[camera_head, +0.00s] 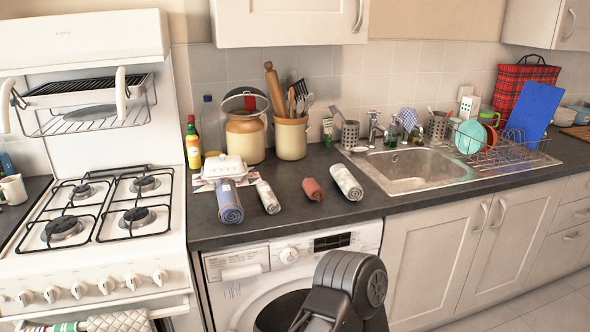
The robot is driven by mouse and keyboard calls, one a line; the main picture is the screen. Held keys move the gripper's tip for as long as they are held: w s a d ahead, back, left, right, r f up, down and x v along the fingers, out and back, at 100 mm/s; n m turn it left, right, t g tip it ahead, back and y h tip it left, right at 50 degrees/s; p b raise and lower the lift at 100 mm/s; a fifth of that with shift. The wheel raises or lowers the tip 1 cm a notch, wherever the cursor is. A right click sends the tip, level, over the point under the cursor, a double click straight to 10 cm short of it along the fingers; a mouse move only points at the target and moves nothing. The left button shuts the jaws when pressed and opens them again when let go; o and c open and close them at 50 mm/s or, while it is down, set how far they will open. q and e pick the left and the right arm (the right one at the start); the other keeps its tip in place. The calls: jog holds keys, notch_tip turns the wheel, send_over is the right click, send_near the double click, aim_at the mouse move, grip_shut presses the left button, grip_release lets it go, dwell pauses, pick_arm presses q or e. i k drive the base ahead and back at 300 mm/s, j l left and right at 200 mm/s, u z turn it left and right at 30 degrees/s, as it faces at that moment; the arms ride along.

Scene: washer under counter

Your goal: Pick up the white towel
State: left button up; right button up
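Several rolled towels lie on the dark counter (290,222) above the washer. One whitish roll (268,197) lies left of centre, and a larger whitish roll (346,182) lies at the right end of the row. A blue roll (229,202) is at the left end and a small red roll (312,188) is between the two whitish ones. I cannot tell for certain which whitish roll is the white towel. Neither gripper shows. A black jointed part, likely of my own arm, stands in front of the washer below the counter edge. Nothing touches the rolls.
A white butter dish (224,168) stands behind the blue roll. Crocks with utensils (291,137) stand at the back, with a sink (405,168) and dish rack (505,155) to the right. A gas stove (100,220) is left; the washer (260,290) is below.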

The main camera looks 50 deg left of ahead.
aim_at(349, 186)
jog(key=i+j+u, duration=0.2)
jog(key=i, duration=0.3)
jog(key=i+j+u, duration=0.15)
jog(key=i+j, duration=0.15)
jog(key=i, duration=0.25)
